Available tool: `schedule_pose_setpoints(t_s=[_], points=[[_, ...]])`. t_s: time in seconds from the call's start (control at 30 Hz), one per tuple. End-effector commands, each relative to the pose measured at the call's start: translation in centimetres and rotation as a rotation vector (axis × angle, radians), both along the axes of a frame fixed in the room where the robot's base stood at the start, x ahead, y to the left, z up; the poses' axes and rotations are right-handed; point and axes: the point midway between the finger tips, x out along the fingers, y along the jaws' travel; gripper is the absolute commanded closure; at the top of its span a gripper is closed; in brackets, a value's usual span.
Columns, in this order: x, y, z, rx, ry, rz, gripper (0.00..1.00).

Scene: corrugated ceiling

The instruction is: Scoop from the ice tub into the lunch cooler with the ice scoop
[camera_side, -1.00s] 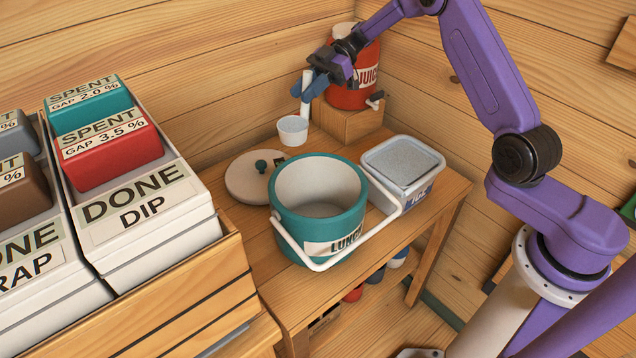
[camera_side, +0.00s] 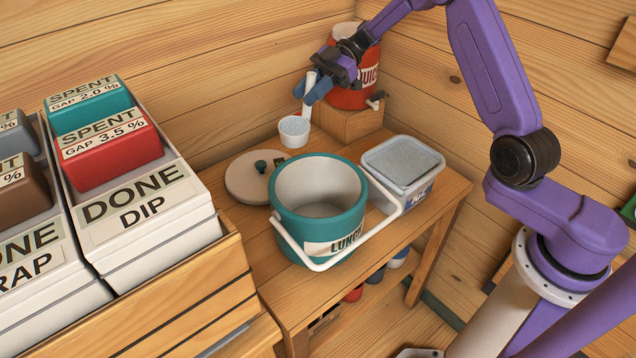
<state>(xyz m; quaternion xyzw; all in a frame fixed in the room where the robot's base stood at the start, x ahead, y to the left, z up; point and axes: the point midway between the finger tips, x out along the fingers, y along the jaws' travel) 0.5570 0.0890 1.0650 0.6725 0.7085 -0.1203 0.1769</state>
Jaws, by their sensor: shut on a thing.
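The ice scoop (camera_side: 294,131) is a white cup with a long upright white handle, seen behind the lunch cooler. My gripper (camera_side: 309,88), with blue fingers, is shut on the scoop's handle and holds it with the cup lowest; the cup looks empty. The lunch cooler (camera_side: 290,222) is a teal open bucket, its white inside showing no ice, with its white handle swung down to the front and right. The ice tub (camera_side: 418,196) is a pale box full of grey-white ice, right of the cooler. My gripper is behind and left of the tub.
A red juice dispenser (camera_side: 352,95) stands on a wooden block (camera_side: 350,124) close to my gripper. A round lid with a teal knob (camera_side: 246,184) lies left of the cooler on the wooden table (camera_side: 268,262). Labelled bins (camera_side: 150,215) stand at the left.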

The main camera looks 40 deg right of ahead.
Motion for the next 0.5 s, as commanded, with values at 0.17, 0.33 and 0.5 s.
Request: schedule_pose_setpoints(t_s=[0.17,0.33,0.5], points=[[-0.3,0.0,0.2,-0.005,-0.024,-0.002,1.0],[-0.7,0.2,0.3,-0.011,-0.046,-0.001,1.0],[-1.1,0.3,0.4,-0.017,-0.069,0.0,1.0]])
